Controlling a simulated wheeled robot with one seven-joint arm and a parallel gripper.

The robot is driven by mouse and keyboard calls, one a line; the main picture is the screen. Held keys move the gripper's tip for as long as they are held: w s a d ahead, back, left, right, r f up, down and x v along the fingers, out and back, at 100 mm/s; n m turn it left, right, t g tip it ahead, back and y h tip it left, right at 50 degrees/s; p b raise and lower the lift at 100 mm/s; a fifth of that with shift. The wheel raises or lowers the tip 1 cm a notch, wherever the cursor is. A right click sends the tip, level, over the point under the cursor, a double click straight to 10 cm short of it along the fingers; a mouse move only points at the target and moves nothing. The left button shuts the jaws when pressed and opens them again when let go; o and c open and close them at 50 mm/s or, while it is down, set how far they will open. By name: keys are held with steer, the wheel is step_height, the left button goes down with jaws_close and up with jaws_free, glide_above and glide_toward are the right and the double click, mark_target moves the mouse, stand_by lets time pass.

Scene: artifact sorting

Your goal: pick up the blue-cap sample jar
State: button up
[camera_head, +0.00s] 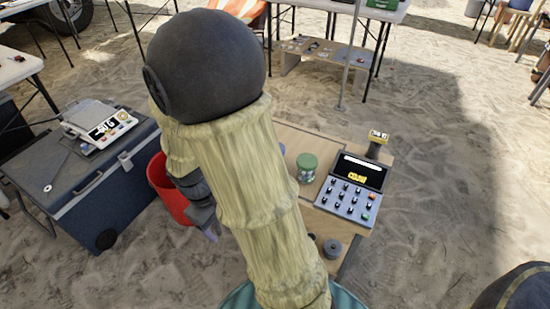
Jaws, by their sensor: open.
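The blue-cap sample jar is not clearly seen. A small bit of blue (282,149) shows at the right edge of my arm, on the low wooden table (325,146); it may be its cap, with the rest hidden behind the arm. A clear jar with a green cap (307,166) stands upright just right of it. My gripper (209,228) shows partly at the left side of my arm, pointing down beside the red bucket. It is open, and I see nothing held in it.
A red bucket (164,187) stands left of my arm. A blue cooler (95,200) with a scale (105,128) on top is farther left. A button panel with a screen (348,199) and a small display (377,143) sit at the table's right. A dark round piece (332,248) lies nearer. Sand at right is open.

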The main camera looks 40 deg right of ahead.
steer(key=w+d+f+n+t+h+p, duration=0.1)
steer(key=w+d+f+n+h+p, duration=0.2)
steer(key=w+d+n+h, duration=0.6)
steer(key=w+f+n+h, duration=0.2)
steer(key=w+n+h, duration=0.1)
steer(key=n+h, duration=0.2)
steer(key=shift+w+d+n+h+p, duration=0.3)
steer(key=shift+w+h+p, duration=0.1)
steer(key=shift+h, duration=0.6)
steer(key=shift+s, duration=0.1)
steer(key=d+b, duration=0.1)
steer(key=d, duration=1.1)
steer(key=shift+d, duration=0.1)
steer(key=shift+d+f+b, duration=0.1)
steer(key=shift+d+b, duration=0.45)
steer(key=shift+d, duration=2.05)
